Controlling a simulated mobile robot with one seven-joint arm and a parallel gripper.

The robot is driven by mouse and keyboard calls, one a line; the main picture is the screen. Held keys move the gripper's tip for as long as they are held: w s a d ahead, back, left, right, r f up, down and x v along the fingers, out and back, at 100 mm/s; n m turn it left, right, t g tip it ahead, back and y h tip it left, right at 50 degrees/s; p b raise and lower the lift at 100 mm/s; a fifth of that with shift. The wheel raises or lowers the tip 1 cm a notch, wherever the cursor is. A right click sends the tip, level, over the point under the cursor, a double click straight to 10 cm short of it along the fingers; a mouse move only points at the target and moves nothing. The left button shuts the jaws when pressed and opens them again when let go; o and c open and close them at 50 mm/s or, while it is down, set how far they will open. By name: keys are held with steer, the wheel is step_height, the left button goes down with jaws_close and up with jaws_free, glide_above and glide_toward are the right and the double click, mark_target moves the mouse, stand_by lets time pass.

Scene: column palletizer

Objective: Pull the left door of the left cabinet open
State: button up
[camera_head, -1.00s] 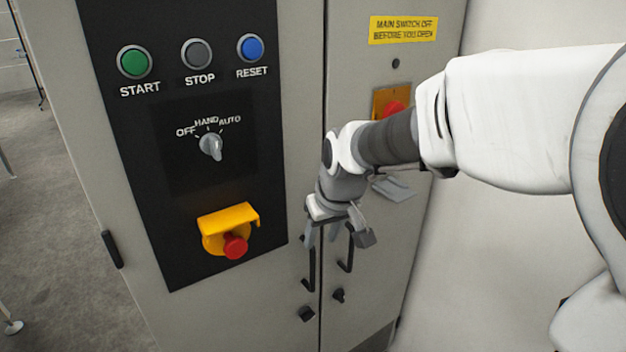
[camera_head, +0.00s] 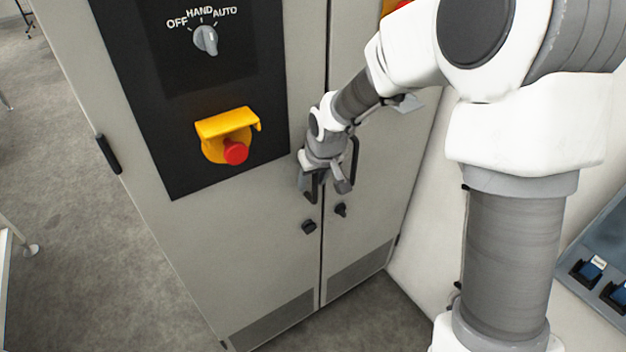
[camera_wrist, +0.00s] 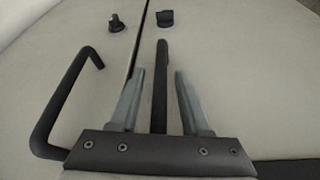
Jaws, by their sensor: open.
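The left cabinet's left door (camera_head: 262,240) is a light grey panel and stands closed, flush with the right door (camera_head: 374,215) at a narrow seam. Its black bar handle (camera_head: 311,192) is near the seam, partly hidden by my gripper (camera_head: 322,187). In the wrist view, turned about upside down, my gripper (camera_wrist: 160,75) is open, with one finger on each side of this handle (camera_wrist: 160,95). A gap shows between the bar and each finger. The right door's handle (camera_wrist: 66,103) is outside the fingers, to the left there.
Lock knobs (camera_head: 309,226) and (camera_head: 341,210) are below the handles. The left door carries a black panel with a selector switch (camera_head: 206,40) and a red emergency button (camera_head: 235,152). A white wall stands close on the right.

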jaws_close()
stand_by(1.4)
